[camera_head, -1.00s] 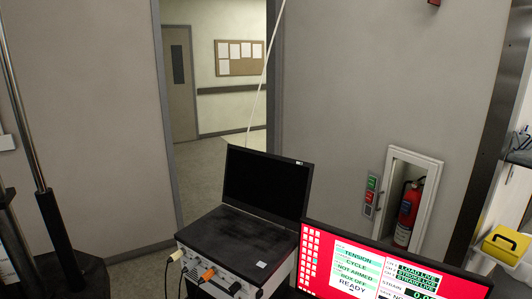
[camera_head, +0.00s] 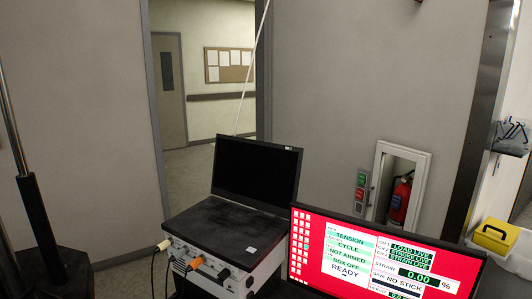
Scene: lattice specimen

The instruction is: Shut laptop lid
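The laptop (camera_head: 225,225) is black and stands open on top of a light-coloured instrument box (camera_head: 212,277) with cables plugged into its front. Its lid (camera_head: 256,170) is raised, tilted slightly back, with a dark screen facing me. The keyboard deck is dark, with a small white label near its front right corner. Neither of my grippers shows in the view.
A monitor (camera_head: 385,254) with a red-bordered display stands right of the laptop, close to it. A dark column (camera_head: 45,235) rises at the left. A fire extinguisher (camera_head: 400,198) sits in a wall recess. A yellow case (camera_head: 496,236) is at far right. Behind is an open doorway.

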